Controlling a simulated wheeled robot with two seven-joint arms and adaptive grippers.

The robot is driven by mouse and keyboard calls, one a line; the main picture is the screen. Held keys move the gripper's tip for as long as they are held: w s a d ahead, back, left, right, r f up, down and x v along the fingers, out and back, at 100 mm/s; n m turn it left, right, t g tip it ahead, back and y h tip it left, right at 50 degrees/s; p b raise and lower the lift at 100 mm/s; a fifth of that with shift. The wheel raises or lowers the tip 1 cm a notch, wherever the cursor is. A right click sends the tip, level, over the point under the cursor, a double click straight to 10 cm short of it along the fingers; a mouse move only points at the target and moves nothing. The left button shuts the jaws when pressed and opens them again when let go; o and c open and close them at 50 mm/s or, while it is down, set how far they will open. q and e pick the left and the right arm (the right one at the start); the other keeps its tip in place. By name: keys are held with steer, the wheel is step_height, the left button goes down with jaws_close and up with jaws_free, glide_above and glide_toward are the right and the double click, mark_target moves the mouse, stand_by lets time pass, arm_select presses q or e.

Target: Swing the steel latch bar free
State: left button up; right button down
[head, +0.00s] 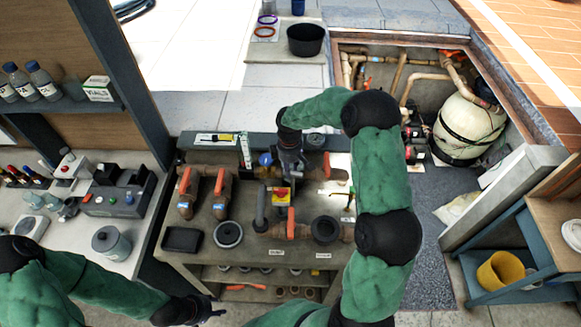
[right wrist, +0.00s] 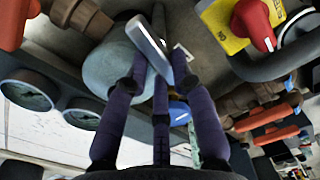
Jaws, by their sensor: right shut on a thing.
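In the right wrist view a flat, shiny steel latch bar (right wrist: 150,45) lies slanted between the fingertips of my right gripper (right wrist: 152,72), in front of a rounded grey housing. The gripper's dark purple fingers are closed in on the bar. In the head view my right gripper (head: 287,172) points down over the pipework at the back of the bench, and it hides the bar there. My left gripper (head: 203,309) hangs low at the bottom of the head view, away from the bench pipes; its fingers are too dark and small to read.
A red knob with a yellow tag (right wrist: 240,25) is close beside the bar. Orange-handled valves (head: 203,182) stand on the workbench (head: 190,262). A black tray (head: 182,240) lies at its left. The open pit with a tank (head: 468,128) is at the back right.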

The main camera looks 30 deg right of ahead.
steer(key=shift+a+n, duration=0.15)
steer(key=shift+n, duration=1.35)
steer(key=c, duration=1)
jaws_free()
steer(key=shift+c, duration=0.2)
step_height(320, 180, up, 12)
steer(key=shift+r, duration=0.1)
